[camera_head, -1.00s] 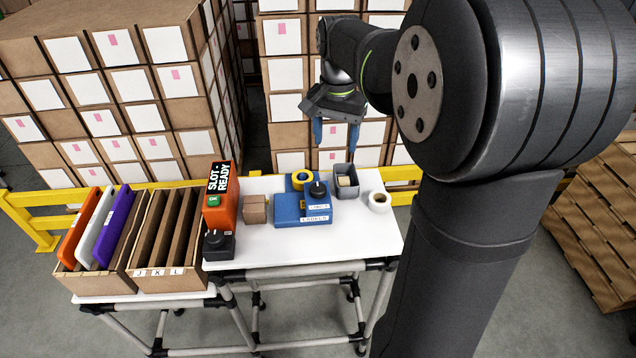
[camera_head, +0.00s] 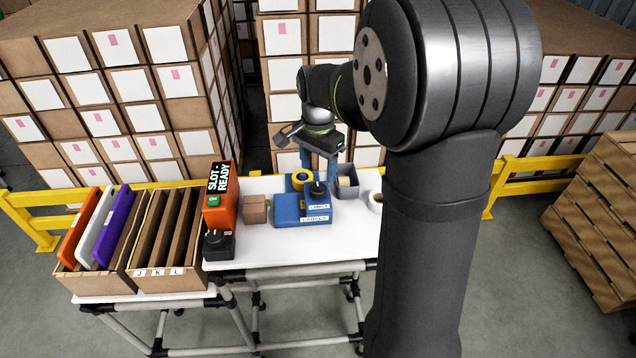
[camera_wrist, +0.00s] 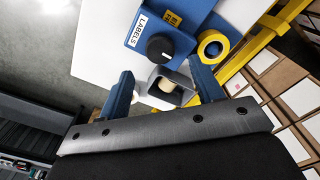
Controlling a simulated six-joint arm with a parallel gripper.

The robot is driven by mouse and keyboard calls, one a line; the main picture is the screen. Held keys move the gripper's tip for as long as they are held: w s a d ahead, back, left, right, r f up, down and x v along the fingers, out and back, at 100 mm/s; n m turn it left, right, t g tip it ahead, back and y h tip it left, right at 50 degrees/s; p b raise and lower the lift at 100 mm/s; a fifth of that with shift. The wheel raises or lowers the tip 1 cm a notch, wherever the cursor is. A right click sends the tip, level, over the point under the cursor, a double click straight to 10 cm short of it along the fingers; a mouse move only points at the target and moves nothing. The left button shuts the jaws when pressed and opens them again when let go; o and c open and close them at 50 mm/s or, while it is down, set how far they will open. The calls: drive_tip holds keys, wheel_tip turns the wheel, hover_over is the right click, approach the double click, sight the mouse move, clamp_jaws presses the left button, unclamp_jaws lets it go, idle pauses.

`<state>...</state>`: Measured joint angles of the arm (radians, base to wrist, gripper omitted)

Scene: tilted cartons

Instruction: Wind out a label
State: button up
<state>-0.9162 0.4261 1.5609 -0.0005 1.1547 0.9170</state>
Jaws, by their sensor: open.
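The blue label machine (camera_head: 288,213), marked LABELS, stands on the white table, with a black knob (camera_head: 318,189) on its top. In the wrist view the machine (camera_wrist: 150,22) and its knob (camera_wrist: 160,48) lie beyond the fingertips. A yellow roll (camera_head: 300,177) sits at the machine's back. My gripper (camera_head: 319,170) points down behind and above the knob, open, with nothing between its blue fingers. In the wrist view my gripper (camera_wrist: 160,66) spans the knob's near side without touching it, as far as I can tell. No label strip is clearly visible.
A grey bin (camera_head: 350,190) with a pale roll inside and a white roll (camera_head: 375,201) stand right of the machine. A small carton (camera_head: 255,210) and the orange SLOT-READY unit (camera_head: 218,212) are left. Slotted cardboard racks (camera_head: 165,280) stand further left. The table front is clear.

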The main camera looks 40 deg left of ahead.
sight(318, 187)
wheel_tip(318, 187, down, 6)
idle(0.4)
drive_tip(key=c, duration=1)
drive_tip(key=shift+o, duration=0.2)
